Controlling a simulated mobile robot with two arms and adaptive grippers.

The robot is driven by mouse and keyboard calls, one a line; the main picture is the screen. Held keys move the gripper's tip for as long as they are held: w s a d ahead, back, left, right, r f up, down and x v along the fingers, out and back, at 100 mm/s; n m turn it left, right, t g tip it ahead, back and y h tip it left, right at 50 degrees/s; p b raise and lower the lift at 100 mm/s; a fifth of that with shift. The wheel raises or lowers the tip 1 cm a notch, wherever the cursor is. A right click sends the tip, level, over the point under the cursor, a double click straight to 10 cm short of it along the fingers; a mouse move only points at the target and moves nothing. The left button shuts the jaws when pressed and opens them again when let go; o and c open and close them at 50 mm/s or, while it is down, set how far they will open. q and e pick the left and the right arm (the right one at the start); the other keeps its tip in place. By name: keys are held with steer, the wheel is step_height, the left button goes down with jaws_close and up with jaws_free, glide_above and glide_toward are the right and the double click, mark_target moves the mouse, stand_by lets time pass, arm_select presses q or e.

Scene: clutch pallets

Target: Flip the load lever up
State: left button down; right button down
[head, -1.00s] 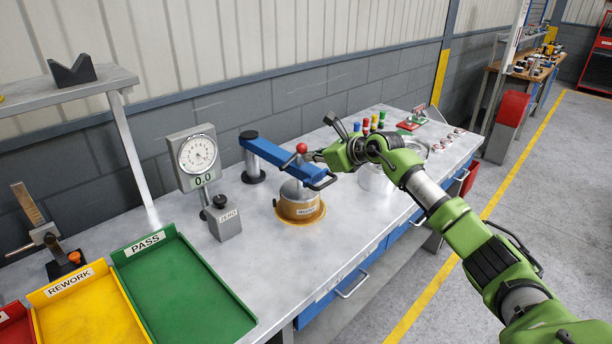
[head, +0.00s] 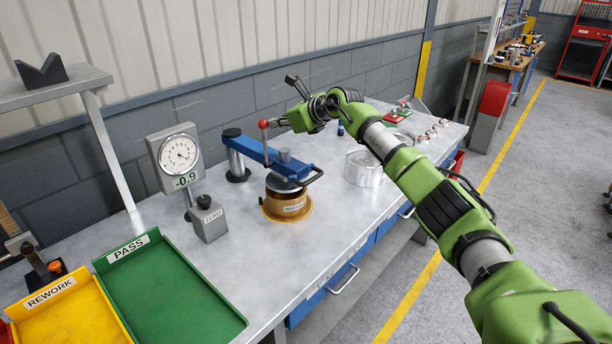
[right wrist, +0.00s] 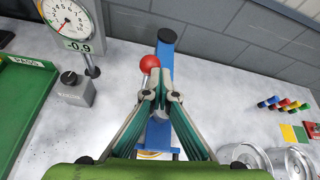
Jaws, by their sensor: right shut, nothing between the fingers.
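The load lever has a red ball knob (head: 264,124) on a thin stem that stands up from the blue arm (head: 258,149) of the press. The knob shows in the right wrist view (right wrist: 149,64), just left of my fingertips. My right gripper (head: 281,121) is shut and empty, close beside the knob; I cannot tell whether it touches it. Below the blue arm, a brown and dark round part (head: 284,203) sits on the bench. The dial gauge (head: 179,153) left of the press reads -0.9. My left gripper is out of view.
The green PASS tray (head: 165,295) and yellow REWORK tray (head: 70,315) lie at the front left. Metal cans (head: 362,168) stand right of the press under my right arm.

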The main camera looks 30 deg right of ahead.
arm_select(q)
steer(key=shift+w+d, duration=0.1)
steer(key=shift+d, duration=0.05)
arm_select(e)
steer(key=shift+w+a+f, duration=0.1)
steer(key=shift+w+a, duration=0.15)
steer(key=shift+w, duration=0.05)
